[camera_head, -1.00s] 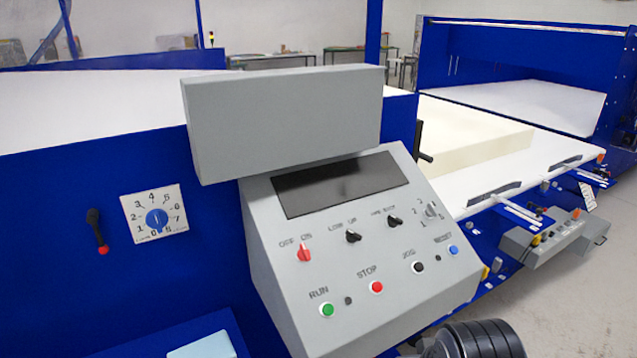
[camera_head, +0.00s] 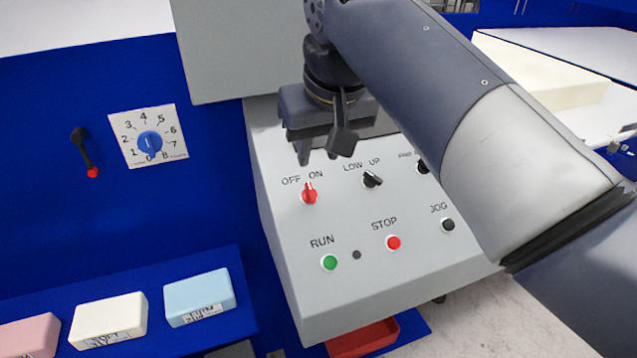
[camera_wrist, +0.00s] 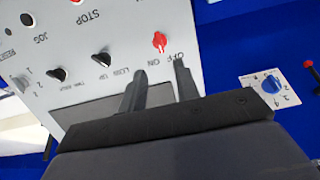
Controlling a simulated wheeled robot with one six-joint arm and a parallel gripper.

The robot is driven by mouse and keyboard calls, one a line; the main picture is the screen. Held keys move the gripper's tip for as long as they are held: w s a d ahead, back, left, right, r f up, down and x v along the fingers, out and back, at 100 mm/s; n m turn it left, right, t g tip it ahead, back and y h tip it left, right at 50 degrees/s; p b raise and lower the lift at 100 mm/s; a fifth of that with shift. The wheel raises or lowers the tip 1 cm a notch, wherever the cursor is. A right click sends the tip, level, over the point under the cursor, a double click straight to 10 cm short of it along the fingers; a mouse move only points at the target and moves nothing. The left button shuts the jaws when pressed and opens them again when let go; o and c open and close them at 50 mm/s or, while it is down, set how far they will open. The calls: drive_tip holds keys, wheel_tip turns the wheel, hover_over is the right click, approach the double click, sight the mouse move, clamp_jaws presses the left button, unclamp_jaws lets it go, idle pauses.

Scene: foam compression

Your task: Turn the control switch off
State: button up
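The red control switch (camera_head: 309,194) sits on the sloped grey panel under the OFF and ON labels. Its handle stands nearly upright; I cannot tell for sure which label it points to. My gripper (camera_head: 322,152) hangs just above and behind the switch, not touching it. In the wrist view the two fingers of my gripper (camera_wrist: 159,70) are apart with nothing between them. The red switch (camera_wrist: 159,42) shows just past the fingertips, in line with the gap.
Close by are the black LOW/UP switch (camera_head: 371,180), green RUN button (camera_head: 330,262) and red STOP button (camera_head: 394,242). A dial plate (camera_head: 125,123) and a black lever (camera_head: 82,145) are on the blue wall. Foam blocks (camera_head: 198,297) lie on a blue shelf lower left.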

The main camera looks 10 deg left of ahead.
sight(310, 190)
drive_tip(key=x, duration=1)
drive_tip(key=shift+f, duration=0.2)
drive_tip(key=c, duration=0.7)
